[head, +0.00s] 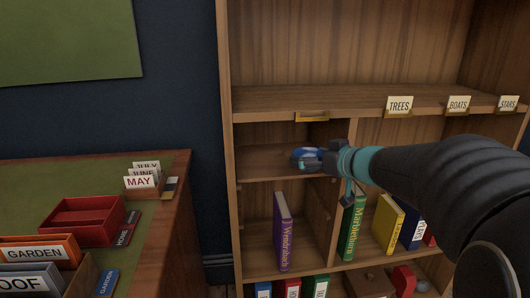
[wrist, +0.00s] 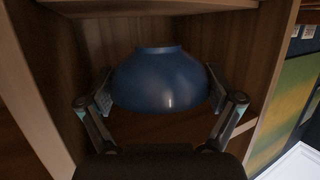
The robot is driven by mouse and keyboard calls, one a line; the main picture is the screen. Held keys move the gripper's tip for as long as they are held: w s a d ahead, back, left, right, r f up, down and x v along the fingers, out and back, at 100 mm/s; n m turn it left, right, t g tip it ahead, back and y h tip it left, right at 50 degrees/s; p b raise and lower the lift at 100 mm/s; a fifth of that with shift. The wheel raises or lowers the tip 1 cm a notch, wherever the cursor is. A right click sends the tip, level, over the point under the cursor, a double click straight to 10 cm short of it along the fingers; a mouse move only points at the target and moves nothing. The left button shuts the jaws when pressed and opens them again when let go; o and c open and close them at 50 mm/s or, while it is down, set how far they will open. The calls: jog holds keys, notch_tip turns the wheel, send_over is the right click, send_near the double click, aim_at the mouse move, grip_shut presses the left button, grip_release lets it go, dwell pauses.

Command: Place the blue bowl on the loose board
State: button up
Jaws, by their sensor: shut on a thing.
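The blue bowl (head: 304,153) is at the tip of my gripper (head: 308,160) in the head view, inside the upper left cubby, partly covered by the fingers. In the wrist view the blue bowl (wrist: 160,80) sits between both fingers (wrist: 160,95), its narrow foot toward the top of the picture. That view looks upside down, so the bowl seems upright. My gripper is shut on the bowl. The loose board (head: 262,163) appears to be the short shelf across this cubby; a board edge (wrist: 150,5) crosses the top of the wrist view, apart from the bowl's foot.
The cubby's side walls (head: 343,133) stand close around my gripper. Below are a purple book (head: 283,230) and a green book (head: 351,226). A shelf with label cards such as TREES (head: 399,105) runs above. A desk with a red tray (head: 85,218) stands left.

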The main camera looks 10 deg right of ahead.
send_over(282, 164)
jog(key=shift+s, duration=0.1)
jog(key=shift+f+b, duration=1.05)
jog(key=shift+f, duration=0.7)
jog(key=shift+f, duration=0.1)
jog(key=o, duration=0.9)
jog(key=shift+f, duration=0.1)
